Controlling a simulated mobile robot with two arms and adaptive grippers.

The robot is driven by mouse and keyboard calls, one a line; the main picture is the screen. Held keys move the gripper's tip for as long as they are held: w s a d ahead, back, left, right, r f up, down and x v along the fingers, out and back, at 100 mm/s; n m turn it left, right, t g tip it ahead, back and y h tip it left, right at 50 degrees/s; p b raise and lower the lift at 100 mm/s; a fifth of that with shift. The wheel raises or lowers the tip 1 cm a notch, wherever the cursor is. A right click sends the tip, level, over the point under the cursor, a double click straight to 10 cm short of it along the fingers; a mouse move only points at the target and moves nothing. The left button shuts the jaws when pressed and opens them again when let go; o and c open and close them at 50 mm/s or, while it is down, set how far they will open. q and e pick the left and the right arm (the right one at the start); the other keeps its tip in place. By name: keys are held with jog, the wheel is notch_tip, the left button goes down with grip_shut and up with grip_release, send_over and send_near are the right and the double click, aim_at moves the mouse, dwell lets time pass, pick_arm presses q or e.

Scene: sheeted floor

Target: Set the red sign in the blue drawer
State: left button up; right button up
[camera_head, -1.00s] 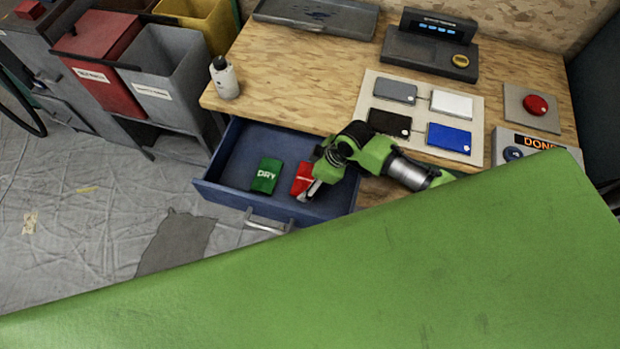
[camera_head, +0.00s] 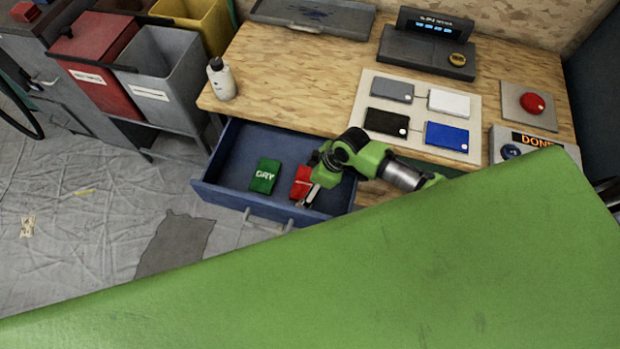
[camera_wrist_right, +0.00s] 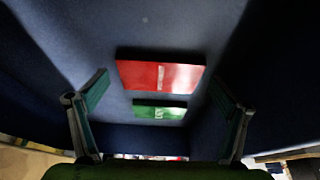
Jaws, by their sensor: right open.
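The blue drawer (camera_head: 225,185) is pulled open from the wooden table. The red sign (camera_head: 301,180) lies inside it, towards the right, beside a green sign (camera_head: 265,176) marked "DRY". My right gripper (camera_head: 310,199) reaches into the drawer, its fingers at the red sign's right side. In the right wrist view the red sign (camera_wrist_right: 145,76) and the green sign (camera_wrist_right: 160,112) lie on the drawer floor (camera_wrist_right: 70,40). My right gripper (camera_wrist_right: 160,108) is open there, its fingers apart on either side with nothing between them. My left gripper does not show.
A white bottle (camera_head: 222,80) stands at the table's left edge. A panel with several coloured plates (camera_head: 447,136), a red button (camera_head: 532,103) and a "DONE" box (camera_head: 535,148) occupy the right. Red (camera_head: 95,75) and grey bins stand left. A green surface covers the front.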

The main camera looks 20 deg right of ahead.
jog(key=v, duration=1.2)
